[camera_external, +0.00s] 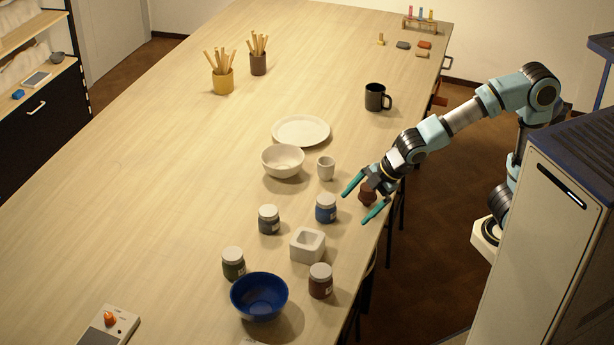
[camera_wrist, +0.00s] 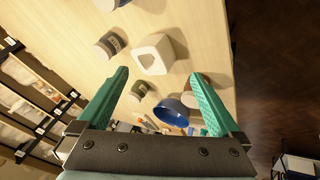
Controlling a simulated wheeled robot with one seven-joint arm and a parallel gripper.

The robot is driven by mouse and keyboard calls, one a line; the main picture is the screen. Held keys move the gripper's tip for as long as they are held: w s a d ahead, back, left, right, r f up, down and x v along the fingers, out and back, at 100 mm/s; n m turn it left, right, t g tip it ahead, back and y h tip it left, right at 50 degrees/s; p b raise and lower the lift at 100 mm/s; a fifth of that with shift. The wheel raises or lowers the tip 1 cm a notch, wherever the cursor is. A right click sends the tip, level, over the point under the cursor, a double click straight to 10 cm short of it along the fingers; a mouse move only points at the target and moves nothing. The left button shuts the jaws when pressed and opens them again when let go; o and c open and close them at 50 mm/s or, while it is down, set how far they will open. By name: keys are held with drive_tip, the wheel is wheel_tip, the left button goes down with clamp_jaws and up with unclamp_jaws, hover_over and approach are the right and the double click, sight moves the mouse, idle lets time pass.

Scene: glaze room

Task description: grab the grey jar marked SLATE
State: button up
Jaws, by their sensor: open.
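The grey jar (camera_external: 268,221) with a pale lid stands upright on the table, left of the blue jar (camera_external: 326,210). The grey jar shows in the wrist view (camera_wrist: 108,46) at the upper left, its label too small to read surely. My gripper (camera_external: 356,207) is open and empty over the table's right edge, right of the blue jar and apart from the grey one. In the wrist view its fingers (camera_wrist: 159,75) point toward the jars, with the grey jar beyond and left of the left fingertip.
A white square pot (camera_external: 302,257), green jar (camera_external: 233,267), dark red jar (camera_external: 320,285) and blue bowl (camera_external: 258,308) stand nearer the camera. A small cup (camera_external: 326,168), white bowl (camera_external: 283,172) and plate (camera_external: 301,126) stand behind. A dark reddish lump (camera_external: 367,197) is by my fingers.

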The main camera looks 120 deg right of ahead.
drive_tip(key=w+d+r+n+t+b, duration=0.1)
drive_tip(key=w+d+r+n+t, duration=0.4)
drive_tip(key=w+d+n, duration=0.45)
drive_tip(key=w+d+r+n+t, duration=0.45)
drive_tip(key=w+d+n, duration=0.35)
drive_tip(key=w+d, duration=0.3)
drive_tip(key=n+g+y, duration=0.5)
drive_tip(key=n+y, duration=0.7)
drive_tip(key=n, duration=1.1)
approach(273, 207)
drive_tip(key=shift+w+f+b, duration=0.4)
drive_tip(key=shift+w+f, duration=0.35)
drive_tip(key=shift+w, duration=0.05)
drive_tip(key=p+x, duration=0.1)
drive_tip(key=x, duration=0.4)
drive_tip(key=shift+w+a+f+p, duration=0.1)
drive_tip(key=shift+w+a+p, duration=0.1)
drive_tip(key=shift+a+p, duration=0.15)
drive_tip(key=p+x, duration=0.2)
drive_tip(key=x, duration=0.3)
drive_tip(key=shift+a+p, duration=0.1)
drive_tip(key=shift+p, duration=0.2)
drive_tip(key=shift+s, duration=0.1)
